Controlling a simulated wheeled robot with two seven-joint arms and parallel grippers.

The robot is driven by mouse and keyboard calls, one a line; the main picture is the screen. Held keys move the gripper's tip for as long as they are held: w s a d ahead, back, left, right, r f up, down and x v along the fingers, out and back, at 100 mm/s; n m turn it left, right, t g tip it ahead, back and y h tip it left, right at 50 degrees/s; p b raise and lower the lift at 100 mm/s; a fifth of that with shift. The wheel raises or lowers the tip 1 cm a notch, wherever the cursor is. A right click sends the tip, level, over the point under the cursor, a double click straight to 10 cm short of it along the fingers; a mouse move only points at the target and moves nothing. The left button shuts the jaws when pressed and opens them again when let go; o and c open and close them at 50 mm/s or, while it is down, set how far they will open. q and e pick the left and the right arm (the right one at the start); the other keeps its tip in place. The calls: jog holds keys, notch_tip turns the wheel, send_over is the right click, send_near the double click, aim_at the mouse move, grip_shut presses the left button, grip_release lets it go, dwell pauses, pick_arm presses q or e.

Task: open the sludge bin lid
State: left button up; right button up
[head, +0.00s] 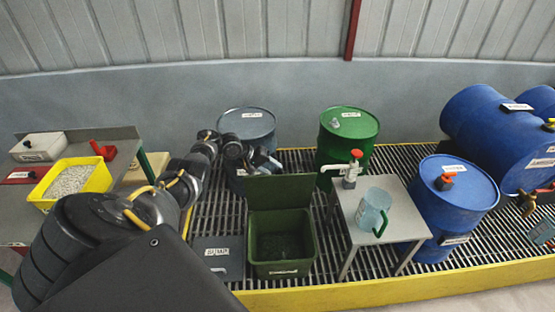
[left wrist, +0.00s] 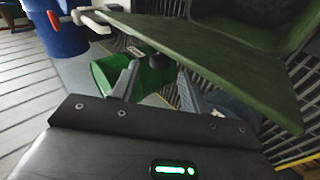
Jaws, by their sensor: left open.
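The sludge bin (head: 283,247) is a dark green square bin on the grating in the middle of the head view. Its lid (head: 280,193) stands up at the bin's back edge, so the bin is open and its dark inside shows. My left gripper (head: 266,163) is behind and just above the lid's top edge. In the left wrist view my left gripper (left wrist: 157,84) has its two fingers apart with nothing between them. The lid (left wrist: 215,60) spans above the fingers there, and I cannot tell whether they touch it. My right gripper is in neither view.
A grey-blue drum (head: 246,125) and a green drum (head: 347,135) stand behind. A small metal table (head: 385,213) with a jug (head: 372,210) stands right of the bin. A grey box (head: 219,255) is close on its left.

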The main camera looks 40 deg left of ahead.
pick_arm(q)
jog(key=v, duration=0.5)
jog(key=shift+s+a+r+p, duration=0.15)
jog(key=shift+s+r+p, duration=0.05)
jog(key=shift+r+p, duration=0.1)
